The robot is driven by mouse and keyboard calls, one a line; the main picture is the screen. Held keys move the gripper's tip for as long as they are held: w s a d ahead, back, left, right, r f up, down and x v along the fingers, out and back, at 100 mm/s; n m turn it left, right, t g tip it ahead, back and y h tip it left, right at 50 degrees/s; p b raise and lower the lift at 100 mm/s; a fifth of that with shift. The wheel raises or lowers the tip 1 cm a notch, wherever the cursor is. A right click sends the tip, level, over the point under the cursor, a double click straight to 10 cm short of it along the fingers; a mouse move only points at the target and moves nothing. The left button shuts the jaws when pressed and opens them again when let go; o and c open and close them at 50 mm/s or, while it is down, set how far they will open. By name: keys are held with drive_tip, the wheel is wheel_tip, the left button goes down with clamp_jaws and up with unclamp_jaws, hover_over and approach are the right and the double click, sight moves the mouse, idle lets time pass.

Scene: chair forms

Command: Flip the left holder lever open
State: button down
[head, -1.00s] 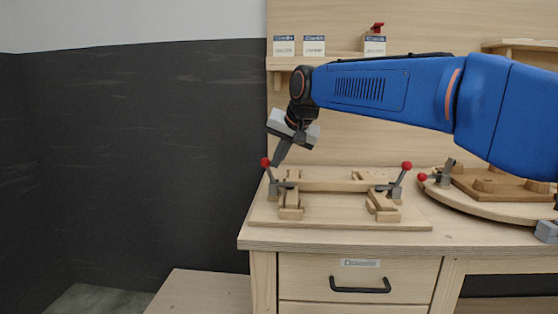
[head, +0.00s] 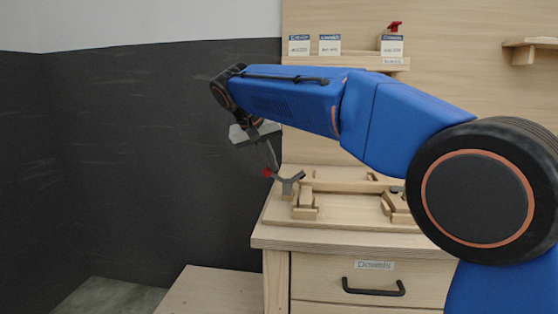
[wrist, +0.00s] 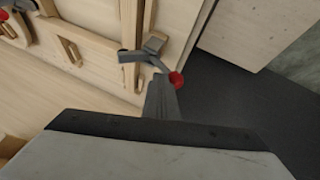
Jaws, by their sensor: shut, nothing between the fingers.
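The left holder (head: 288,186) is a grey clamp on the left end of the wooden board. Its lever ends in a red knob (head: 267,173) and leans far out to the left, low beside the clamp. A short grey arm of the clamp angles up to the right. My gripper (head: 273,167) is shut and empty, its fingers slanting down right at the lever by the knob. In the wrist view the fingertips (wrist: 162,82) are just left of the red knob (wrist: 176,80), with the grey clamp (wrist: 145,51) beyond. I cannot tell whether they touch the lever.
The wooden board (head: 345,218) lies on the bench, with a long wooden bar (head: 345,186) and wooden blocks on it. My arm hides the board's right end. A drawer with a black handle (head: 373,287) is below. Open space lies left of the bench.

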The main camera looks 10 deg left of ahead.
sight(264, 174)
drive_tip(key=shift+a+f+n+h, duration=0.3)
drive_tip(key=shift+a+f+h, duration=0.55)
drive_tip(key=shift+h, duration=0.25)
drive_tip(key=shift+a+f, duration=0.6)
drive_tip(key=shift+f, duration=0.05)
drive_tip(key=shift+a+f, duration=0.2)
drive_tip(key=shift+f, duration=0.25)
